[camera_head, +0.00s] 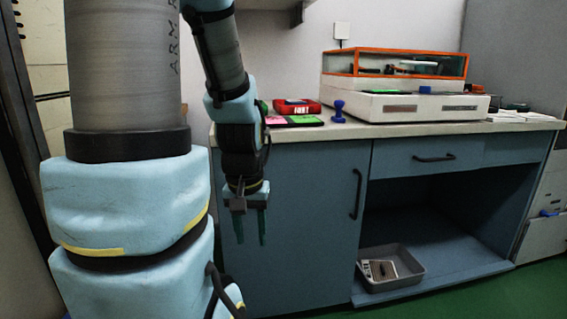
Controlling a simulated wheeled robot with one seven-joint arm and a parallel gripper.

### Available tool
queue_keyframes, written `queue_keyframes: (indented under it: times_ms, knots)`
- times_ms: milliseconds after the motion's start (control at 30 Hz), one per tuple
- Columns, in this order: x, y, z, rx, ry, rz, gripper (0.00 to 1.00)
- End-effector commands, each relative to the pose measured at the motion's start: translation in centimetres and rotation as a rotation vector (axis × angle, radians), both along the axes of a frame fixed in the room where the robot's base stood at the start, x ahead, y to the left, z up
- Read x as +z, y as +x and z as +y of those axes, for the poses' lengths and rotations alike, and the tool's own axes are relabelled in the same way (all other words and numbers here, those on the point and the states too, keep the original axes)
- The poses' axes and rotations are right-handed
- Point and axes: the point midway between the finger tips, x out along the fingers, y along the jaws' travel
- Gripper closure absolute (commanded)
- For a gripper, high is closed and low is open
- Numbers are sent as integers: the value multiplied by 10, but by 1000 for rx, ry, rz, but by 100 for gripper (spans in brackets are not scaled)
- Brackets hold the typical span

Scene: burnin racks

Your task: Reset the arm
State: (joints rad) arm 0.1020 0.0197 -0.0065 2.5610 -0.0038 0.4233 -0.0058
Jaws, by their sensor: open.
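My gripper (250,228) hangs at the end of my arm, fingers pointing down, in front of the blue cabinet's left door (305,230). Its two greenish fingers stand apart with nothing between them, so it is open and empty. The fingertips are below the level of the countertop. My arm's large near links fill the left of the view and hide what is behind them.
The worktop (400,130) carries a balance-like device (400,105) with an orange-framed clear cover, a red case (297,106), green and pink pads (293,121) and a blue stamp (338,112). A grey tray (405,281) sits in the open bay below. Green floor shows at right.

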Motion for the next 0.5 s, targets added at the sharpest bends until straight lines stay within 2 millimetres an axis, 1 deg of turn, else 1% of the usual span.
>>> queue_keyframes:
  times_ms: [33,500]
  knots:
    - [32,0,0,0,0,-1,56]
    - [177,1,0,0,-1,-1,56]
